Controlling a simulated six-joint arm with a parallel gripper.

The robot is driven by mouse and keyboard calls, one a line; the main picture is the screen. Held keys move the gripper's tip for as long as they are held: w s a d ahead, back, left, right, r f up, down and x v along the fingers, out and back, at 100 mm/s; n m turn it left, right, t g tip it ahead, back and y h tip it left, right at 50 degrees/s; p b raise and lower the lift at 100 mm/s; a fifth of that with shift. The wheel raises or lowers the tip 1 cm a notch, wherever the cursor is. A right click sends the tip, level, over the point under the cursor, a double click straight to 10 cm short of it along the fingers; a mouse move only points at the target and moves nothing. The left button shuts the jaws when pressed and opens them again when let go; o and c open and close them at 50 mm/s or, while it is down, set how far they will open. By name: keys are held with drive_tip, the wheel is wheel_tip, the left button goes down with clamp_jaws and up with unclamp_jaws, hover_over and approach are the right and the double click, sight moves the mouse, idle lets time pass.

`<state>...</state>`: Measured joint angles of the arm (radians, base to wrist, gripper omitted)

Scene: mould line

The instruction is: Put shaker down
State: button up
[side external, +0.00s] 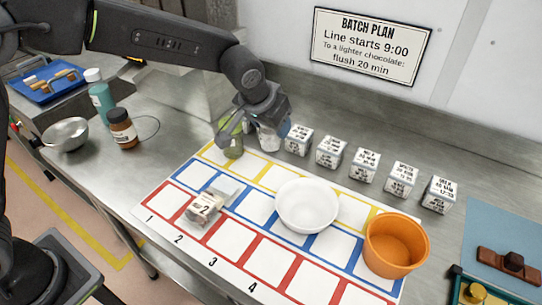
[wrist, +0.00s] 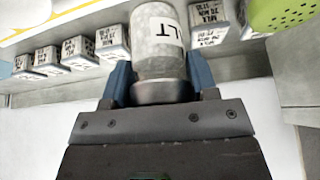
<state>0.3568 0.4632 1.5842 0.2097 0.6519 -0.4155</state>
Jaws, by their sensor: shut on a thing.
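The shaker is a clear jar of pale contents with a grey metal cap and a label whose visible letters read "LT". In the wrist view, the shaker (wrist: 155,58) sits between the two blue fingers of my gripper (wrist: 160,85), which is shut on it.
A white bowl (side external: 307,205), an orange pot (side external: 394,245) and a small pack (side external: 205,207) stand on the mat. Several mat squares are bare.

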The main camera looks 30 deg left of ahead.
sight(271, 148)
drive_tip(key=shift+f, duration=3.5)
drive_tip(key=shift+f, duration=0.1)
drive_tip(key=o, duration=1)
